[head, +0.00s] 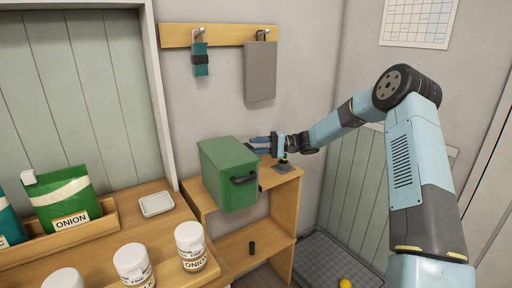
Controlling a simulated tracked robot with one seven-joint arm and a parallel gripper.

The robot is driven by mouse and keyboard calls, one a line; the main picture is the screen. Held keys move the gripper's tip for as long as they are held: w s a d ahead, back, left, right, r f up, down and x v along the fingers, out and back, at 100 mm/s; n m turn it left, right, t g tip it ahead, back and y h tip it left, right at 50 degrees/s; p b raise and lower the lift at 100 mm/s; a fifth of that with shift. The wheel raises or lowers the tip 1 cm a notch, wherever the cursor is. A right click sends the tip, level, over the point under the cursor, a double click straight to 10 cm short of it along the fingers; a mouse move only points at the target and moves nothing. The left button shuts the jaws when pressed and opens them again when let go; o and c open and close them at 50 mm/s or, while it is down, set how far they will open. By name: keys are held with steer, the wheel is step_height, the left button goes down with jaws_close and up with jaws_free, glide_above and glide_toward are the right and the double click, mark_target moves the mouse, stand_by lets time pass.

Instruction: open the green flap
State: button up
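A green box (226,153) stands on a wooden shelf unit in the middle of the head view. Its front face looks like the green flap (238,194), with a dark bar handle (244,180) near its top. The flap appears closed. My gripper (252,145) is at the right rear of the box, above the shelf top, with its fingers pointing left towards the box's side. Two bluish fingers show with a gap between them, and nothing is seen in the gap. I cannot tell whether the fingertips touch the box. My gripper is apart from the handle.
The shelf unit (283,185) has a small dark cylinder (252,248) on its lower board. White jars (191,246), a green bag (63,200) and a white dish (156,204) stand on the left counter. A grey tray (325,262) with a yellow ball (345,283) is on the floor.

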steer(key=shift+a, duration=0.4)
steer(key=shift+s, duration=0.1)
steer(key=c, duration=0.6)
jaws_close()
stand_by(0.6)
